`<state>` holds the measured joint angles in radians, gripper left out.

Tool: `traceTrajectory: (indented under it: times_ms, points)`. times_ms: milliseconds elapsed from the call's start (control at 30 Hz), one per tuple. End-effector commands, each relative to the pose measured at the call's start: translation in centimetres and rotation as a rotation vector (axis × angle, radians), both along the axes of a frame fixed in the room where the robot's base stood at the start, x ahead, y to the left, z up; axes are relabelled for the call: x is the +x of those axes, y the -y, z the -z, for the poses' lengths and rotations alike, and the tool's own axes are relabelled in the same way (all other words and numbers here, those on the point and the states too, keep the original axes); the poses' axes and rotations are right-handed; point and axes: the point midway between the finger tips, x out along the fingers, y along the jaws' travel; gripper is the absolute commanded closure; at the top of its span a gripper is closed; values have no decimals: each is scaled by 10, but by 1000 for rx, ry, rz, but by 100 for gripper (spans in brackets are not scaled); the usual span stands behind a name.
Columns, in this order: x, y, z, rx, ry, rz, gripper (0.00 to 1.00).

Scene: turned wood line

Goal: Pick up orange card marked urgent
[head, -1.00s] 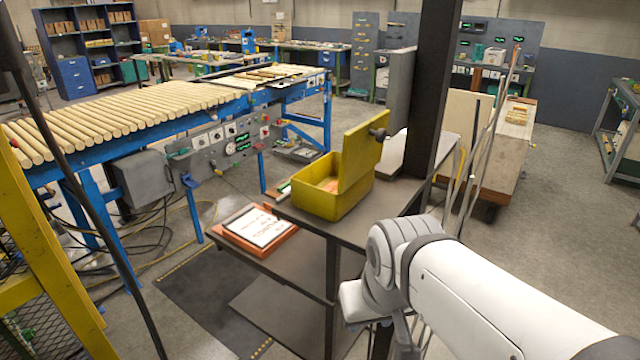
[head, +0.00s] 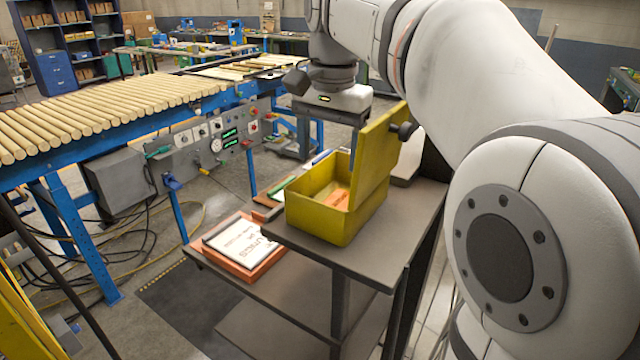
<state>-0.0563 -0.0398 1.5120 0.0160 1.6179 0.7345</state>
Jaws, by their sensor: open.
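An orange card (head: 338,198) lies inside the open yellow box (head: 318,222). The box's front wall hides part of it, and any marking on it is too small to read. The box stands on the upper shelf of a dark stand, its lid raised on the right. My gripper (head: 332,106) is above and behind the box in the picture, apart from it. The jaws are open and nothing shows in them; the fingertips are hard to make out.
A white printed sheet lies in an orange tray (head: 262,272) on the lower shelf (head: 290,305). The raised lid (head: 376,150) stands near my arm. A blue conveyor (head: 100,150) with wooden rods is at left. The upper shelf (head: 400,225) is bare right of the box.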

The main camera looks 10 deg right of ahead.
Motion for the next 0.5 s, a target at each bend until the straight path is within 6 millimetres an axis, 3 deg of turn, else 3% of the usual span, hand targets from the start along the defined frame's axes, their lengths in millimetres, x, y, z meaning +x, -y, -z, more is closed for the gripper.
traceTrajectory:
  times_ms: [133,500]
  points:
    - [3,20,13,-15,-49,97,29]
    - [2,23,57,-16,-55,109,29]
